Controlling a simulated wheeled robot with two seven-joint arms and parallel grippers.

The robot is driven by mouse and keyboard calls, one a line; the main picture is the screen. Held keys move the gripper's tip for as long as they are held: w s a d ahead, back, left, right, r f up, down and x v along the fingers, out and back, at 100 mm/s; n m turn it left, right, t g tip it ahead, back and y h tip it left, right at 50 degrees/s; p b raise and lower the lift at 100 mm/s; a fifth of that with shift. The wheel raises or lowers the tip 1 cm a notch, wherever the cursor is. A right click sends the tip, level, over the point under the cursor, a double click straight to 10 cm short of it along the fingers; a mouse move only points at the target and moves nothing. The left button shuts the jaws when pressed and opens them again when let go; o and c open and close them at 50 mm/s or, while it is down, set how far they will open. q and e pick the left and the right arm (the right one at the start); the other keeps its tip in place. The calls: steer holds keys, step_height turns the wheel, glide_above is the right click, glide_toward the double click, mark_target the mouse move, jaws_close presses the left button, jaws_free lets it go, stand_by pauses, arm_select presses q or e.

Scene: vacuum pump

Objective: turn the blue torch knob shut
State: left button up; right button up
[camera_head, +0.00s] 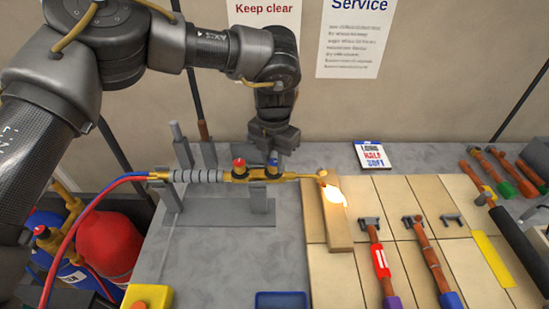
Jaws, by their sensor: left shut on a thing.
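The brass torch (210,176) lies level across a grey stand (262,200), with its tip pointing right. A bright flame (333,194) glows at the tip. The torch has a red knob (239,163) and, to its right, a blue knob (273,162). My left gripper (273,154) points down from above and is shut on the blue knob, which its fingers partly hide. My right gripper is out of view.
Red and blue hoses (80,222) run from the torch to gas bottles (108,245) at the lower left. A blue tray (281,300) sits at the front, and a small card (375,154) lies behind.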

mark_target(275, 162)
arm_select(q)
steer(key=shift+m, duration=1.1)
steer(key=o, duration=1)
steer(key=shift+r, duration=0.25)
step_height(275, 162, up, 10)
steer(key=shift+r+b, duration=0.15)
steer(key=shift+b, duration=0.95)
steer(key=shift+d, duration=0.1)
